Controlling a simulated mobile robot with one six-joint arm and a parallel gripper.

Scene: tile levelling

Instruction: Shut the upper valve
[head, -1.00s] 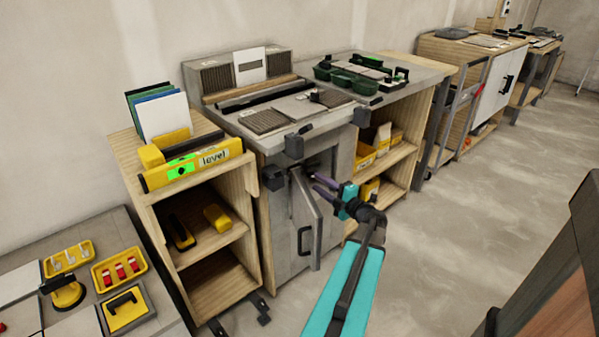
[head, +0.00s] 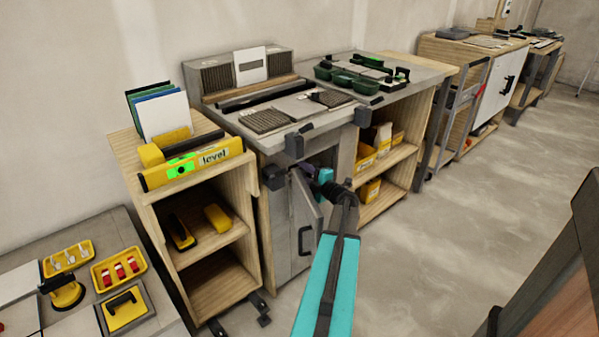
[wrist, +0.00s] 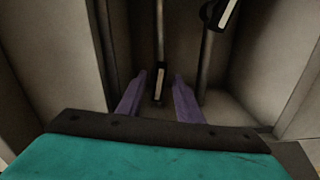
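My gripper (wrist: 159,75) is open inside the cabinet, its two purple fingers apart. A dark valve lever with a pale face (wrist: 159,86) on a thin upright pipe shows between the fingers, with no clear contact. A second dark, pale-faced lever (wrist: 221,13) sits on another pipe at the upper right of the wrist view. I cannot tell which of the two is the upper valve. In the head view my teal gripper body (head: 323,176) is at the cabinet opening, and the fingertips and valves are hidden. The grey cabinet door (head: 304,218) stands open.
Cabinet walls (wrist: 60,60) close in on both sides of my gripper. A wooden shelf unit (head: 225,283) with a yellow level (head: 195,168) stands left of the cabinet. Shelves with yellow boxes (head: 368,190) are to its right. Open floor (head: 470,220) lies at right.

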